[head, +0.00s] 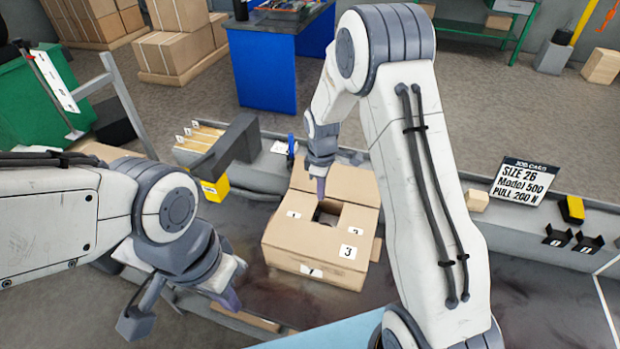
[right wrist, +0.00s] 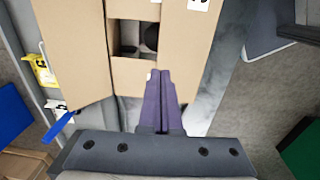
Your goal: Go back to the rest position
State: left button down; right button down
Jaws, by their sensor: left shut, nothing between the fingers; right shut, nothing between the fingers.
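My left gripper (head: 229,297) is at the lower left of the head view, shut and empty above the bench, left of the cardboard box. My right gripper (head: 320,188) is shut and empty, above the back part of the box in the head view. In the right wrist view its fingers (right wrist: 163,104) are closed together and overlap the box's edge. I cannot tell whether they touch it. The cardboard box (head: 283,244) has numbered labels and a square opening with something dark inside; it also shows in the right wrist view (right wrist: 187,60).
A job card (head: 520,183) stands at the right, with a yellow and black block (head: 572,209) near it. Labelled bins (head: 203,137) and a yellow item (head: 214,189) are left of the box. A blue table (head: 265,70) stands behind.

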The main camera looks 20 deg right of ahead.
jog(key=s+a+r+m, duration=0.2)
jog(key=s+a+r, duration=1)
jog(key=s, duration=0.1)
jog(key=s+a+r+m, duration=0.1)
jog(key=s+r, duration=0.1)
jog(key=s, duration=0.6)
jog(key=s+a+r+m+y, duration=0.1)
jog(key=s+r, duration=0.1)
jog(key=s, duration=0.7)
jog(key=shift+s, duration=0.15)
